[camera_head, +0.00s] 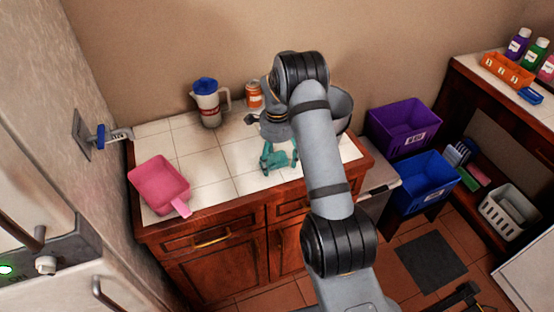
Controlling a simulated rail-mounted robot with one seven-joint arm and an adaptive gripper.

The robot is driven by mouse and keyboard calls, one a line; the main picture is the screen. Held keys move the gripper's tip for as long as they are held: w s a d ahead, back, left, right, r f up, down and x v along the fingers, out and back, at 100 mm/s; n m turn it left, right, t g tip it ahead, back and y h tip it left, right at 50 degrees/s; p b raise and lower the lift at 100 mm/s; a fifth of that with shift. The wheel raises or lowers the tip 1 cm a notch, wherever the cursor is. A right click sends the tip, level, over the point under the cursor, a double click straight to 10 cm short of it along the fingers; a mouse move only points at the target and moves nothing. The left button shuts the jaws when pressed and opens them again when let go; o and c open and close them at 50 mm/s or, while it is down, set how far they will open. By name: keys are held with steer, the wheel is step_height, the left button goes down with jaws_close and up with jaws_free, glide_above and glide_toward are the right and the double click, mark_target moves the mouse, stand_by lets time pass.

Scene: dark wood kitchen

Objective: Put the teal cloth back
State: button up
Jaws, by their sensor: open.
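A pink dustpan (160,183) lies at the counter's left. A white jug with a blue lid (208,103) and an orange can (254,95) stand at the back. A grey round container (340,106) is partly behind my arm. Purple (402,128) and blue (424,181) bins stand right.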

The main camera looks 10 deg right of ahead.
mark_target(277, 159)
steer(key=shift+r, duration=0.1)
steer(key=shift+r+p, duration=0.25)
steer(key=shift+p, duration=0.1)
step_height(277, 159, up, 12)
steer(key=b, duration=0.1)
steer(key=shift+f+b, duration=0.15)
steer(key=shift+b, duration=0.2)
step_height(277, 159, down, 13)
steer(key=shift+r+p, duration=0.1)
steer(key=shift+p, duration=0.35)
step_height(277, 159, up, 4)
steer(key=shift+f+b, duration=0.15)
steer(key=shift+b, duration=0.25)
